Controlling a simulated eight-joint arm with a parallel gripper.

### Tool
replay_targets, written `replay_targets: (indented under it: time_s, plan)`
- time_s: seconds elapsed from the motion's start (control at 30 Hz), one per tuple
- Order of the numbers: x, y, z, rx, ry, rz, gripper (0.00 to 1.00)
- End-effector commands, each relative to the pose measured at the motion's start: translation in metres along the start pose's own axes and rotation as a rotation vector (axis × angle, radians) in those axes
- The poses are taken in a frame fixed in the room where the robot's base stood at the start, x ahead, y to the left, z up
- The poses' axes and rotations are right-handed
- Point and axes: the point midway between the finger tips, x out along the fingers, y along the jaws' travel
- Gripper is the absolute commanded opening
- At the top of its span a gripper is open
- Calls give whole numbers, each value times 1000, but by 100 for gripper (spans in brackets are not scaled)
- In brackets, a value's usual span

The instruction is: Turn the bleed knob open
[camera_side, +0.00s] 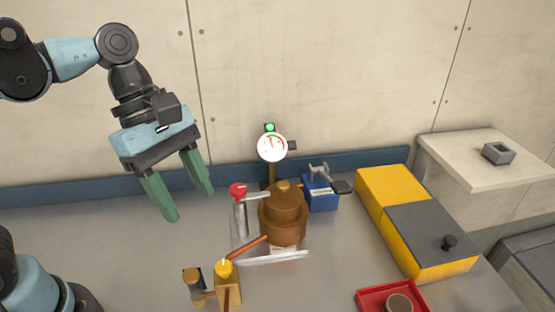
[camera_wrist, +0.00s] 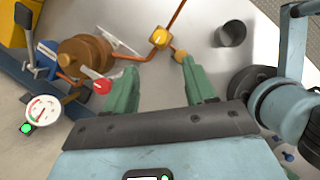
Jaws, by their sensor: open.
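A yellow knob (camera_side: 224,268) with a pale pointer mark sits on a brass valve block (camera_side: 228,290) with copper pipe, at the front of the bench; the knob also shows in the wrist view (camera_wrist: 159,37). A red knob (camera_side: 238,191) tops a pale post beside the round bronze housing (camera_side: 283,218); it also shows in the wrist view (camera_wrist: 102,86). I cannot tell from labels which is the bleed knob. My gripper (camera_side: 188,205) is open and empty, above the bench left of both knobs. In the wrist view its green fingers (camera_wrist: 160,68) point toward the valve block.
A white dial gauge (camera_side: 272,148) with a green light stands behind the housing. A blue clamp-like unit (camera_side: 320,192), a yellow-and-grey box (camera_side: 428,240) and a red tray (camera_side: 375,297) are to the right. A grey cup (camera_wrist: 232,33) stands beyond the fingers.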

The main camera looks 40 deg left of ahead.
Motion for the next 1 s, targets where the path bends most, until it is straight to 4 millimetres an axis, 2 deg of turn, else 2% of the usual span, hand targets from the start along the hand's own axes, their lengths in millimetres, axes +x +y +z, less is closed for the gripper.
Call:
replay_targets:
  time_s: [0.17, 0.8, 1.0]
  plan:
    - [13, 0, 0, -4, 0, -2, 55]
    - [95, 0, 0, -1, 0, 1, 55]
    - [112, 1, 0, -1, 0, 2, 55]
